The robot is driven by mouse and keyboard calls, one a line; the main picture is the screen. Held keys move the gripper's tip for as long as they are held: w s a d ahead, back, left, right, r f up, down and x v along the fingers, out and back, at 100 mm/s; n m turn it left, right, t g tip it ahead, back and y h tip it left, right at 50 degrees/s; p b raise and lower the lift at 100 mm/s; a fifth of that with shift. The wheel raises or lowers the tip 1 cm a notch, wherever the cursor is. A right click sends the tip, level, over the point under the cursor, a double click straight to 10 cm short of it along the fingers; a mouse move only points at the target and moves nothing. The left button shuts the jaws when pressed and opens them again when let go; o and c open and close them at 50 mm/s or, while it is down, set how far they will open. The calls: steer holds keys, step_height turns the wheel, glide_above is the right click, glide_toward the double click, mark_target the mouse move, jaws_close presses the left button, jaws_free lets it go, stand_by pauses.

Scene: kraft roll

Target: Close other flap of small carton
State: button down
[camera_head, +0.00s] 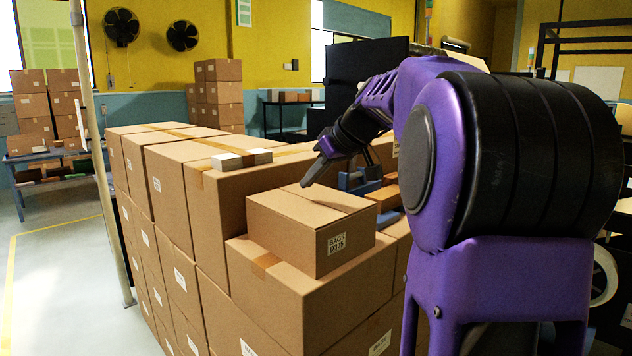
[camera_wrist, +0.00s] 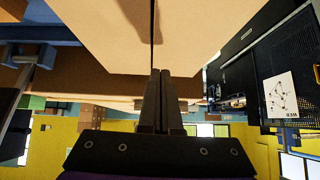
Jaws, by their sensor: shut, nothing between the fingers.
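The small carton (camera_head: 317,242) sits on top of a larger taped carton, with a printed label on its front side. Its top flaps look flat, and a dark seam line runs between them. In the wrist view the small carton's top (camera_wrist: 190,35) shows two flat panels split by the thin dark seam. My gripper (camera_head: 305,185) is shut and empty, its fingertips pointing down just at or above the carton's top. The wrist view also shows my gripper (camera_wrist: 160,75), fingers together, in line with the seam. I cannot tell whether the tips touch the carton.
Tall stacks of taped cartons (camera_head: 228,200) stand left of and under the small carton. A pale stack of slips (camera_head: 241,159) lies on a carton behind. A blue tape dispenser (camera_head: 362,179) and brown blocks stand behind it on the right. A pole (camera_head: 95,150) rises at left.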

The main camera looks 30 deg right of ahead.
steer(key=v, duration=1.1)
steer(key=shift+w+a+r, duration=0.2)
steer(key=shift+w+r, duration=0.15)
